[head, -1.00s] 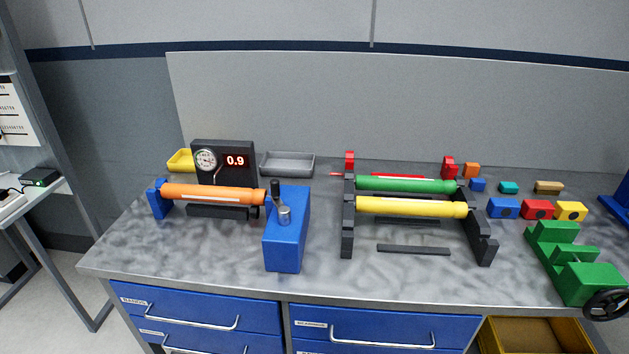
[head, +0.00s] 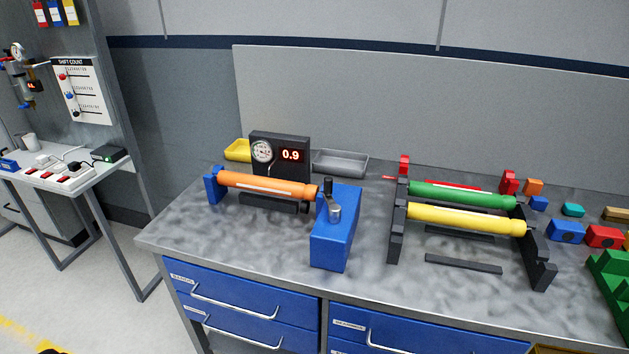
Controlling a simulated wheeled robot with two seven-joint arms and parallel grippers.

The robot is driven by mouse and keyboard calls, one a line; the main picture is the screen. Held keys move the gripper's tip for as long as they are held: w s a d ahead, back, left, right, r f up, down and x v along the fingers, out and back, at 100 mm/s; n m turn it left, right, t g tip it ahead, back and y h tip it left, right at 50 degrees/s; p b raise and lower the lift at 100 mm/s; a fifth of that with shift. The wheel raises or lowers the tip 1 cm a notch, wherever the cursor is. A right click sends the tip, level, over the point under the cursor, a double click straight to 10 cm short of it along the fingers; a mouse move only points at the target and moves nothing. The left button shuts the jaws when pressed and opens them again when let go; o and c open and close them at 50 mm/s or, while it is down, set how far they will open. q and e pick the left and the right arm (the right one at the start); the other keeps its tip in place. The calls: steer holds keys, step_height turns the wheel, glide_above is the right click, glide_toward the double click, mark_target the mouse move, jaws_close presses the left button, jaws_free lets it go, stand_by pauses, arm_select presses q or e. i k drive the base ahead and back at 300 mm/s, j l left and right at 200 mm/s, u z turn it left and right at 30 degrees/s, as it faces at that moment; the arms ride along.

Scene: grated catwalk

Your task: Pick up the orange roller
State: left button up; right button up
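The orange roller (head: 266,185) lies horizontally at the left part of the grey workbench (head: 262,236). Its left end meets a small blue support (head: 212,185), and its right end meets a larger blue block (head: 336,240) with a lever on top. A dark gauge box (head: 280,150) with a dial and a red 0.9 readout stands just behind the roller. Neither of my grippers is in the head view.
A green roller (head: 462,195) and a yellow roller (head: 466,218) rest on a black rack (head: 396,232) to the right. A yellow tray (head: 238,150) and grey tray (head: 341,162) stand behind. A side table (head: 98,170) is at left. Bare bench lies in front of the orange roller.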

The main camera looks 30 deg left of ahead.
mark_target(242, 181)
steer(key=u, duration=1.25)
